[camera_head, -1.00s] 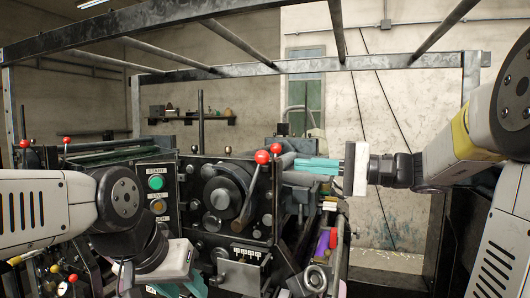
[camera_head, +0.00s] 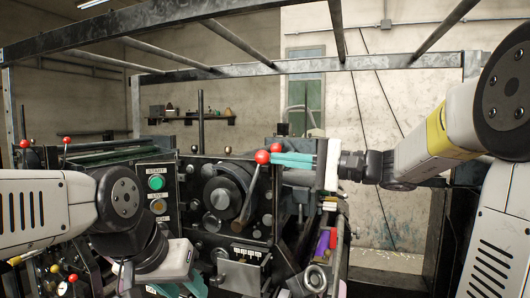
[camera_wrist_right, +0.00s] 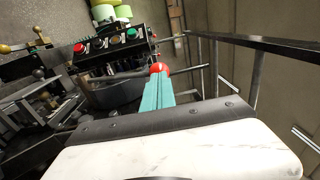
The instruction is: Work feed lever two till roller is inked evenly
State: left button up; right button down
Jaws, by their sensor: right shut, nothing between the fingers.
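Two red-knobbed levers stand at the middle of the press; I cannot read which is feed lever two. The front lever (camera_head: 249,190) leans up to a red knob (camera_head: 262,157); the second red knob (camera_head: 275,148) is just behind it. My right gripper (camera_head: 273,158), with teal fingers, is shut and empty, its tips at the knobs. In the right wrist view a red knob (camera_wrist_right: 158,68) sits right at the fingertips; contact is unclear. My left gripper (camera_head: 180,288) is low at the left, mostly cut off by the frame. The roller's ink coverage cannot be made out.
A control panel with a green START button (camera_head: 156,183) is left of the levers. A purple roll (camera_head: 321,241) lies low right of them. A metal frame (camera_head: 300,67) spans overhead.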

jog(key=shift+a, duration=0.1)
jog(key=x, duration=1.1)
dwell(1.7)
jog(key=shift+w, duration=0.1)
jog(key=v, duration=1.1)
dwell(0.6)
jog(key=x, duration=1.1)
dwell(1.9)
